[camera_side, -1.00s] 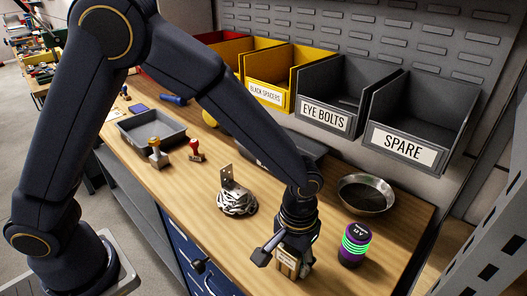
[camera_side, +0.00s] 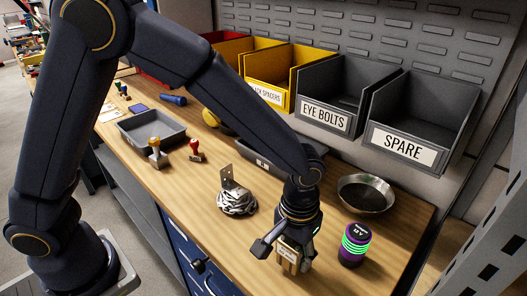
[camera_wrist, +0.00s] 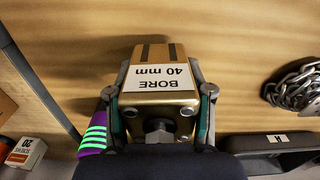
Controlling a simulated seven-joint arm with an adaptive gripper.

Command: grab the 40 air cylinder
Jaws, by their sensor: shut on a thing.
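The 40 air cylinder is a squarish gold-brown block with a white label reading "BORE 40 mm" (camera_wrist: 158,79) in the wrist view. My gripper (camera_wrist: 160,105) has one finger on each side of it and is shut on it. In the side view the cylinder (camera_side: 288,259) shows below my gripper (camera_side: 293,245) near the front edge of the bench. Its lower end is close to the bench top; I cannot tell whether it touches.
A purple can with green bands (camera_side: 355,243) stands close on the right, with a metal bowl (camera_side: 365,207) behind it. A coiled chain with a bracket (camera_side: 237,201) lies to the left. Labelled bins, including SPARE (camera_side: 403,146), line the back. A grey tray (camera_side: 152,128) sits further left.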

